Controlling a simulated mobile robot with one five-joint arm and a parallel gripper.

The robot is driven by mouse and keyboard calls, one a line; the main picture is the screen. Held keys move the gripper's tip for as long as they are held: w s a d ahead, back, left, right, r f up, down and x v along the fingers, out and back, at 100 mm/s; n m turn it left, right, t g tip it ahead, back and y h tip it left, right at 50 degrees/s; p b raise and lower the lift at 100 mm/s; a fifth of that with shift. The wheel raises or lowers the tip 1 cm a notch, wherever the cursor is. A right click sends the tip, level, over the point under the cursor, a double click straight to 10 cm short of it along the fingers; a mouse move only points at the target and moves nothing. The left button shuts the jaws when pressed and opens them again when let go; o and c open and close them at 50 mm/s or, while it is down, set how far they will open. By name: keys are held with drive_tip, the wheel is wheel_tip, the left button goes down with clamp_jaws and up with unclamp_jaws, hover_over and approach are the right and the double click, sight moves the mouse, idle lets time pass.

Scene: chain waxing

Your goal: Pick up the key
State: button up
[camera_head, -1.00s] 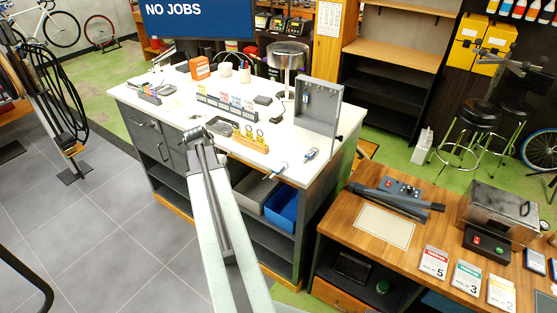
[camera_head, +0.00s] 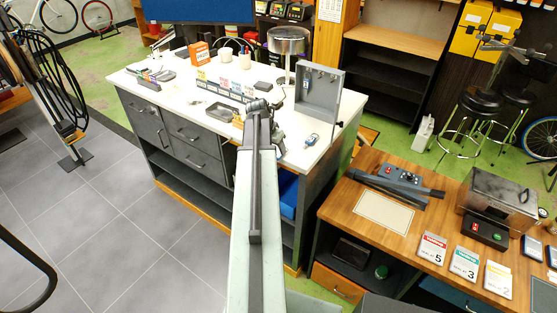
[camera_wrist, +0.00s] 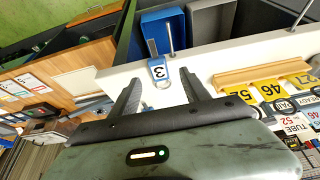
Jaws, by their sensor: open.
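A key tag (camera_wrist: 158,71), blue and white with the number 3 and a metal ring (camera_wrist: 162,84), lies near the edge of the white worktop in the wrist view. My open gripper (camera_wrist: 159,77) has one dark finger on each side of it in that picture, with no visible contact. I cannot tell how far above it the fingers are. In the head view my gripper (camera_head: 274,138) is over the front of the white worktop (camera_head: 180,90), and my arm hides that key. A small blue-tagged item hangs in the open grey cabinet (camera_head: 327,95).
A small blue-grey item (camera_head: 312,140) lies on the worktop right of my gripper. A wooden block with yellow number tags (camera_wrist: 265,90) stands near the key. A blue bin (camera_wrist: 160,35) is below the worktop edge. A wooden bench (camera_head: 400,240) stands to the right.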

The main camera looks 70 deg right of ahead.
sight(279, 154)
drive_tip(key=b+x, duration=0.2)
drive_tip(key=x, duration=0.2)
drive_tip(key=shift+f+b, duration=0.15)
drive_tip(key=shift+b, duration=0.25)
clamp_jaws()
drive_tip(key=shift+r, duration=0.25)
wheel_tip(279, 154, up, 10)
drive_tip(key=p, duration=1)
